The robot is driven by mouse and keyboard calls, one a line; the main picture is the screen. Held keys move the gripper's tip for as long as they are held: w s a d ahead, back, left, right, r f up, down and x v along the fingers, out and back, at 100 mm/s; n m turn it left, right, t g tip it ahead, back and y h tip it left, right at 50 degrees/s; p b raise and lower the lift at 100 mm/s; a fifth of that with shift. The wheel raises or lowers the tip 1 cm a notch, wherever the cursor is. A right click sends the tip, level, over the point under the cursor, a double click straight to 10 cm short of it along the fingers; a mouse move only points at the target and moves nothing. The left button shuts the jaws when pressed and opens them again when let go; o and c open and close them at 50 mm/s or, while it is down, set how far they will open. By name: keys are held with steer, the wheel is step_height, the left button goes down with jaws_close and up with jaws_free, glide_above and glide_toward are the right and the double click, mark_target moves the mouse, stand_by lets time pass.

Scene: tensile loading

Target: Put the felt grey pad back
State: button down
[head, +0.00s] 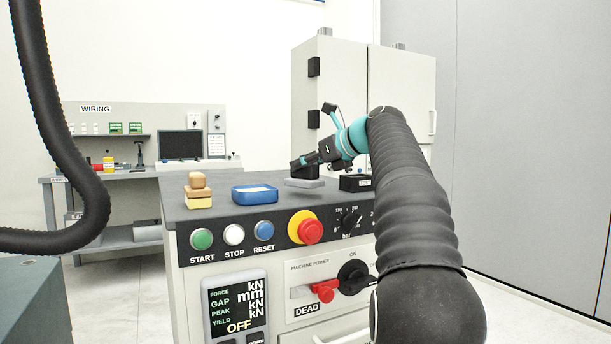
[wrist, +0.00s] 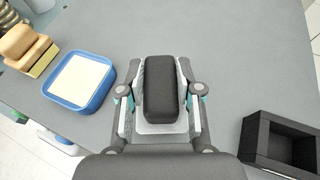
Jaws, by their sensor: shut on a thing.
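The felt grey pad is a light grey slab (head: 304,183) with a dark rounded block on top. In the wrist view the dark block (wrist: 161,88) sits between the fingers, with the grey slab showing around its base. My gripper (head: 304,163) is shut on it, over the grey bench top. An open black tray (head: 355,184) with a small label stands to the right of the pad; in the wrist view the tray (wrist: 253,138) is at the lower right and looks empty.
A blue tray (head: 255,196) with a cream filling and a wooden block with a yellow base (head: 198,192) stand to the left. Buttons and a red emergency knob (head: 309,230) line the front panel. A white cabinet (head: 335,90) stands behind. The bench top beyond the pad is clear.

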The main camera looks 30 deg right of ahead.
step_height(320, 180, down, 2)
steer(key=shift+f+b, duration=0.2)
steer(key=shift+b, duration=0.3)
steer(key=c, duration=0.8)
jaws_free()
steer(key=shift+o, duration=0.2)
steer(key=p+v, duration=0.1)
steer(key=v, duration=1.1)
